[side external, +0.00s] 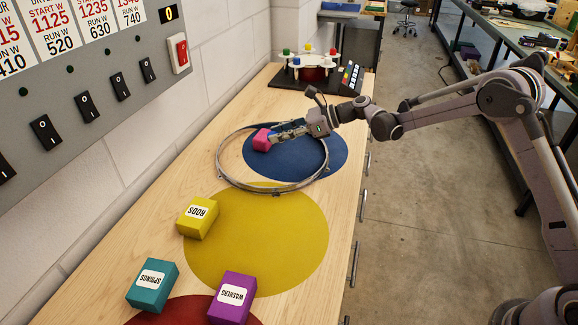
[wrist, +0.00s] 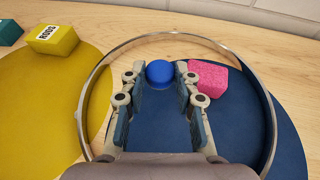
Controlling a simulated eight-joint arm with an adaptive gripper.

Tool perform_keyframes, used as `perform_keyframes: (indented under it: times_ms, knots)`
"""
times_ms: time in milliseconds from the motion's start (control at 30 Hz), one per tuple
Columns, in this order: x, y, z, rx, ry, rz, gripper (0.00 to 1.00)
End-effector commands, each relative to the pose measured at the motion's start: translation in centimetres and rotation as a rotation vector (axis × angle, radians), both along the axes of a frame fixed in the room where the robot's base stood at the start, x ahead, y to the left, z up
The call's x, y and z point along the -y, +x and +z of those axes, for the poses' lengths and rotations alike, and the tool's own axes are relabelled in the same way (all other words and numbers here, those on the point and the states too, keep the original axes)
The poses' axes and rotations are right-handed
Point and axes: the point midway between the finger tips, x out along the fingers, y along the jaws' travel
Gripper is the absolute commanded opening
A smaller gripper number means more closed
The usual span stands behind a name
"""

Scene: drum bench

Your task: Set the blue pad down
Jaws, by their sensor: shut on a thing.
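The small round blue pad (wrist: 159,72) sits between my gripper's (wrist: 160,84) fingertips in the wrist view, and the jaws are shut on it. In the side view my gripper (side external: 278,134) reaches low over the large blue circle (side external: 337,152) on the bench, inside the metal hoop's outline. The blue pad is hard to make out there. I cannot tell whether it touches the surface below. A pink block (side external: 263,140) is just beside the fingertips; it is right of the pad in the wrist view (wrist: 209,80).
The metal hoop (side external: 226,176) surrounds the work area. A yellow circle (side external: 270,245), yellow RODS box (side external: 197,218), teal SPRINGS box (side external: 152,285) and purple WASHERS box (side external: 232,298) are nearer the camera. A stand with coloured knobs (side external: 307,66) is at the back. The wall is on the left.

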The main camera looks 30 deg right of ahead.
Motion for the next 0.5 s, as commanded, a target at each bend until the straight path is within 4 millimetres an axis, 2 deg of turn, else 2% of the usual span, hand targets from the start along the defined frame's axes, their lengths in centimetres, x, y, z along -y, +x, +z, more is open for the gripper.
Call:
perform_keyframes:
  times_ms: [33, 200, 333, 500]
  knots:
    - [-1.1, 0.3, -0.7, 0.000, 0.000, 0.002, 0.07]
    - [-4.2, 1.1, -2.6, 0.000, 0.001, 0.003, 0.07]
    - [-5.6, 1.6, -3.5, -0.001, 0.000, 0.002, 0.07]
    - [-6.2, 1.8, -4.1, 0.000, 0.000, 0.000, 0.07]
